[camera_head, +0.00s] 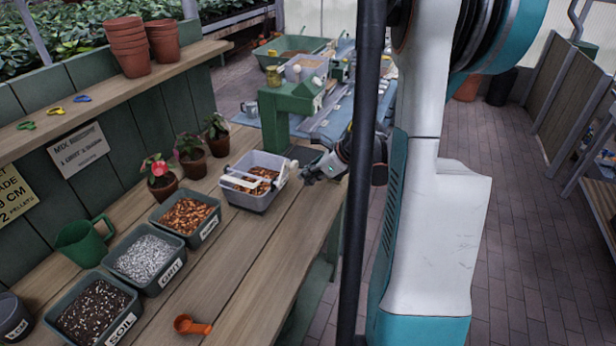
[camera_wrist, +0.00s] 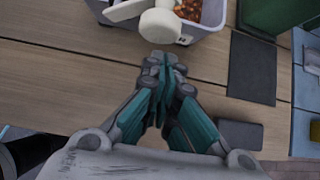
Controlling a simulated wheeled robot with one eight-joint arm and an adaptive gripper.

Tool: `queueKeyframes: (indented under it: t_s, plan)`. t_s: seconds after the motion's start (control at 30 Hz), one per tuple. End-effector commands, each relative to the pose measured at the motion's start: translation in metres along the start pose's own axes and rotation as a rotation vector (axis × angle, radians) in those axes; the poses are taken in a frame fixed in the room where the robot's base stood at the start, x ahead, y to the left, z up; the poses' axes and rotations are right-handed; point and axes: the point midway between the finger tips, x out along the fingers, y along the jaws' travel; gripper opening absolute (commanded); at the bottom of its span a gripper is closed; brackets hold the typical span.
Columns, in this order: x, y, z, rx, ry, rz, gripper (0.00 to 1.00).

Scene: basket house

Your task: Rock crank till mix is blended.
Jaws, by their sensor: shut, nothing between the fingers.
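The mixing tub (camera_head: 253,199) is a pale grey open box on the wooden bench, holding orange-brown chips. A white crank (camera_head: 283,173) shows at its right side, and a white bar lies across the tub's front. In the wrist view the crank's white round end (camera_wrist: 160,26) stands just beyond my fingertips, over the tub's rim (camera_wrist: 208,40). My gripper (camera_head: 312,174) is at the right of the tub, near the crank. In the wrist view my gripper (camera_wrist: 164,62) is shut with nothing between its fingers. I cannot tell whether the fingertips touch the crank.
Bins of bark (camera_head: 189,238), grit (camera_head: 165,272) and soil (camera_head: 120,316) stand left of the tub. An orange scoop (camera_head: 192,325) lies near the front edge. Potted plants (camera_head: 189,163) stand behind. A dark flat pad (camera_wrist: 252,68) lies right of the tub in the wrist view.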

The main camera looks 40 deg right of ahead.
Motion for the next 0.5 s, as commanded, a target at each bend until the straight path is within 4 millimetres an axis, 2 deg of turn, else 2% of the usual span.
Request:
queueKeyframes:
  t_s: [0.03, 0.17, 0.5]
  plan:
    - [0.009, -0.001, -0.007, -0.001, 0.0, 0.001, 0.0]
    - [0.021, -0.004, -0.016, -0.002, 0.0, 0.003, 0.0]
    - [-0.045, 0.005, -0.012, -0.001, 0.0, 0.001, 0.0]
